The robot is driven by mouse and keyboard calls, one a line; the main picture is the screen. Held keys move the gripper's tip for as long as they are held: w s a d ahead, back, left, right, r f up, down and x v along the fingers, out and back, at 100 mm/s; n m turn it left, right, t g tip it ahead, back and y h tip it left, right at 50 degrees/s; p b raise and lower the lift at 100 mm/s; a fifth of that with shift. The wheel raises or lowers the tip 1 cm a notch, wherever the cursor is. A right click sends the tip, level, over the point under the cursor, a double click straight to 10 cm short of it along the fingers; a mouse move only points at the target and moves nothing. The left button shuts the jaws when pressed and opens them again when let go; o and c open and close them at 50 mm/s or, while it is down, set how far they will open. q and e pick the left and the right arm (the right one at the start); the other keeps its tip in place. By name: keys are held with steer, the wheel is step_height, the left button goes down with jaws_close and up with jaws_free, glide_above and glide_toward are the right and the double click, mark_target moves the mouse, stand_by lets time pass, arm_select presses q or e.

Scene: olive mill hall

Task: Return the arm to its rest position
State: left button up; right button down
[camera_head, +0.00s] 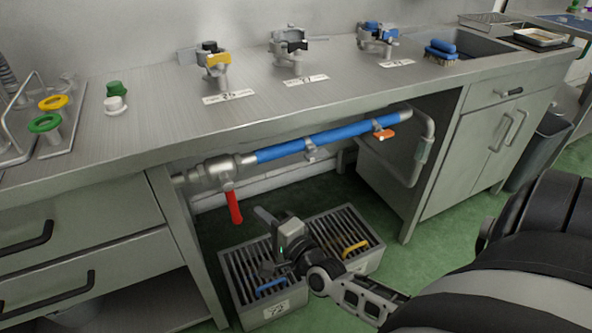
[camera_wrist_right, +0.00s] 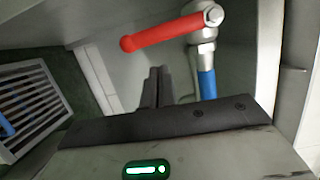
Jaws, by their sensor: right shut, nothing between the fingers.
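My right gripper (camera_head: 263,216) reaches in from the lower right, in the space under the counter. Its fingers are together and empty, pointing up and left near the red valve handle (camera_head: 233,206), with a small gap that I cannot judge exactly. In the right wrist view the shut fingers (camera_wrist_right: 158,86) stand just below the red handle (camera_wrist_right: 170,32), which spans the upper middle. The handle hangs down from the grey valve on the pipe. My left gripper is not in view.
Slatted crates (camera_head: 365,222) stand on the green floor below my gripper. The blue-sleeved pipe (camera_head: 335,135) with an orange lever (camera_head: 385,134) runs above it. The steel counter (camera_head: 160,130) overhangs, with drawers (camera_head: 80,245) at left and a cabinet (camera_head: 480,150) at right.

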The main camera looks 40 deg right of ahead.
arm_select(q)
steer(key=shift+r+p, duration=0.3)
steer(key=shift+p, duration=0.05)
arm_select(e)
steer(key=s, duration=1)
steer(key=shift+s+d, duration=0.2)
arm_select(q)
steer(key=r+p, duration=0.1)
steer(key=p, duration=0.2)
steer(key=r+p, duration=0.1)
steer(key=p, duration=0.2)
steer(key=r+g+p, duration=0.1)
steer(key=p, duration=0.2)
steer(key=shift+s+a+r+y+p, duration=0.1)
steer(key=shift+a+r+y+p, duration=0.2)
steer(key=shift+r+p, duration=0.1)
arm_select(e)
steer(key=s+a+r+n+g+y, duration=0.1)
steer(key=s+a+r+n+g, duration=0.1)
steer(key=a+n, duration=0.5)
steer(key=s+a+r+n+g+y, duration=0.2)
steer(key=a+n, duration=0.5)
steer(key=n, duration=0.6)
step_height(320, 180, up, 2)
steer(key=s+g, duration=0.1)
steer(key=g, duration=0.2)
steer(key=shift+s+a+r+y, duration=0.25)
steer(key=shift+a+y, duration=0.05)
